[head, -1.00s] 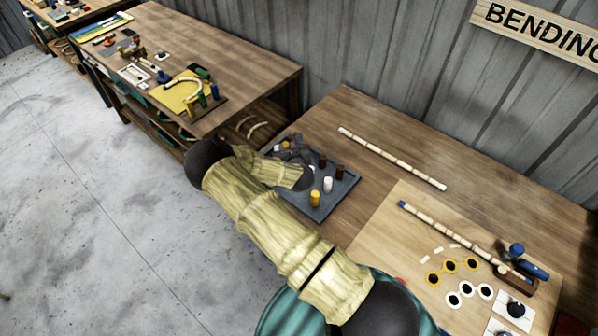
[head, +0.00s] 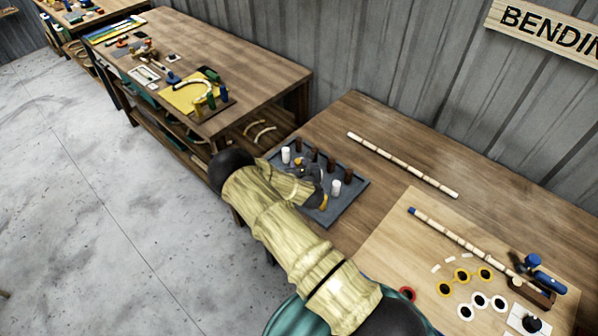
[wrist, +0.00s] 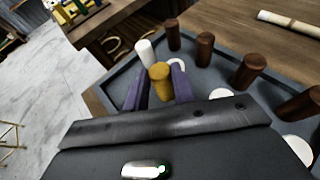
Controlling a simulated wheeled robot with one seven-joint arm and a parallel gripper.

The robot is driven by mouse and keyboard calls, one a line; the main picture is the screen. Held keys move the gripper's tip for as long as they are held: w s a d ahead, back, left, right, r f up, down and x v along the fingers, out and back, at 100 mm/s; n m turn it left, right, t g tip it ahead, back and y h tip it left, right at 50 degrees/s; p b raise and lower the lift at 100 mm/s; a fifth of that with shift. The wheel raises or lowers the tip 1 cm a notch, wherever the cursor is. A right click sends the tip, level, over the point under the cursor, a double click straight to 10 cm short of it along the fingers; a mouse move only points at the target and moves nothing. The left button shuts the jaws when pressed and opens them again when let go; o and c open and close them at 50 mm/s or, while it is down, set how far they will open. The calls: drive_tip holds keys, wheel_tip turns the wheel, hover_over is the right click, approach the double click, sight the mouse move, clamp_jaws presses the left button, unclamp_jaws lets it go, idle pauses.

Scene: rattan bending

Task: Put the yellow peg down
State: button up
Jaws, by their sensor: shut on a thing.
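My gripper (wrist: 160,88) is shut on a yellow peg (wrist: 160,78), which is upright between its two purple fingers. The peg is over the dark grey tray (head: 351,190), low among the standing pegs. I cannot tell whether its bottom touches the tray. A white peg (wrist: 145,53) stands just left of and beyond the held peg.
Several dark brown pegs, one (wrist: 204,46) beyond my gripper, stand in the tray. White round spots, one (wrist: 220,94) right of my fingers, lie on its floor. Another white peg (head: 336,187) stands near the front. A jointed rattan pole (head: 402,165) lies behind.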

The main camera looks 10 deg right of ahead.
wheel_tip(320, 180, down, 3)
drive_tip(key=shift+w+r+b, duration=0.1)
drive_tip(key=shift+b, duration=0.3)
drive_tip(key=shift+r, duration=0.2)
drive_tip(key=shift+f, duration=0.2)
drive_tip(key=o, duration=1)
drive_tip(key=shift+d+r, duration=0.1)
drive_tip(key=shift+d, duration=0.1)
drive_tip(key=shift+c, duration=0.2)
drive_tip(key=shift+s+a, duration=0.15)
drive_tip(key=shift+s, duration=0.05)
drive_tip(key=b+v, duration=0.3)
drive_tip(key=v, duration=0.9)
drive_tip(key=shift+r, duration=0.15)
